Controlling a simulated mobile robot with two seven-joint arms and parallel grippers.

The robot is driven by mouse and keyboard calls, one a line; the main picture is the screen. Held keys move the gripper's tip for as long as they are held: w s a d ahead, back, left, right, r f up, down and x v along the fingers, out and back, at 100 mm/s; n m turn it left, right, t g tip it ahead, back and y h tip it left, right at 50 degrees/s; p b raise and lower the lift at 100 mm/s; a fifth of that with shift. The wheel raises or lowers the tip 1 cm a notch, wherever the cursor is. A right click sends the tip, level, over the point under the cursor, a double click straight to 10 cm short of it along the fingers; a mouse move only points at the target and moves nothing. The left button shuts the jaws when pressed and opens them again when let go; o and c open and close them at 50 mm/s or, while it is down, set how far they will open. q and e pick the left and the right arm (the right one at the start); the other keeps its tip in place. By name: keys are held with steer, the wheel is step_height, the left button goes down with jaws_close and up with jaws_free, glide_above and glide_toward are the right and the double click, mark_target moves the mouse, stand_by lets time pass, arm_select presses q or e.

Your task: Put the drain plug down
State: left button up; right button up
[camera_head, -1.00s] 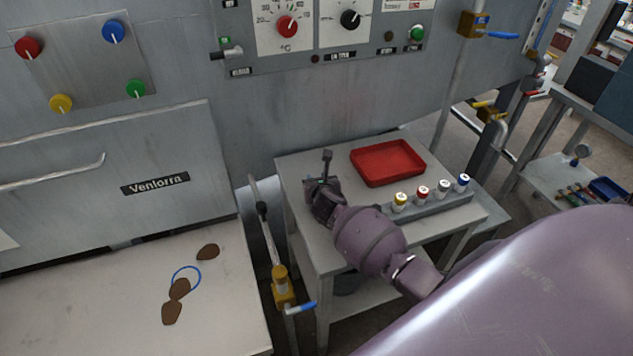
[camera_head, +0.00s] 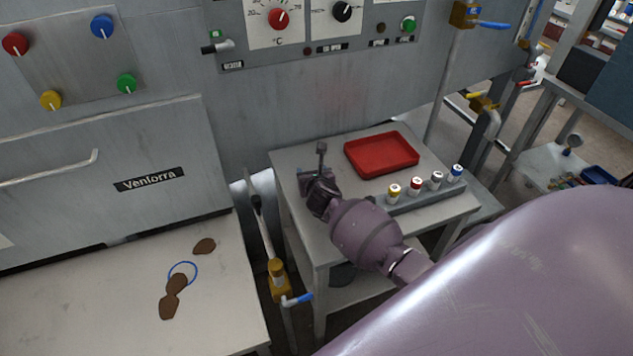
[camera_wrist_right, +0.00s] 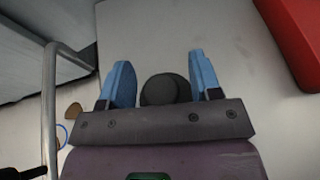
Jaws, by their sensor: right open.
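The drain plug (camera_wrist_right: 165,90) is a dark round piece between the two blue fingers of my right gripper (camera_wrist_right: 164,82) in the right wrist view. The fingers are open, with light tabletop visible on either side of the plug. The plug appears to be on the small grey table (camera_head: 292,160), but its contact with the top is hidden. In the head view my right gripper (camera_head: 308,181) is low over the table's left part, and I cannot make out the plug there. My left gripper is not in view.
A red tray (camera_head: 381,153) lies at the table's back, right of my right gripper. A grey rack (camera_head: 430,197) with several coloured-cap vials stands along the right side. A pipe with a yellow valve (camera_head: 277,280) rises beside the table's left edge.

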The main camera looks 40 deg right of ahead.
steer(key=p+v, duration=0.2)
steer(key=v, duration=0.9)
steer(key=shift+s+d+r+n+t+h, duration=0.1)
steer(key=shift+s+r+n+t+h, duration=0.3)
steer(key=shift+n, duration=0.5)
steer(key=s+a+r+n+t+y, duration=0.1)
steer(key=s+a+n+t+y, duration=0.2)
steer(key=n, duration=0.7)
steer(key=s+a+r+n+t+y, duration=0.15)
steer(key=s+n, duration=0.35)
steer(key=n, duration=0.5)
steer(key=s+a+f+n+g, duration=0.1)
steer(key=s+f+n+g, duration=0.2)
steer(key=s+n, duration=0.3)
steer(key=s+f+n+g+y, duration=0.1)
steer(key=s+f+n+g, duration=0.2)
steer(key=n, duration=1)
steer(key=s+f, duration=0.2)
steer(key=s, duration=0.1)
steer(key=shift+s+a+n, duration=0.3)
steer(key=shift+a, duration=0.05)
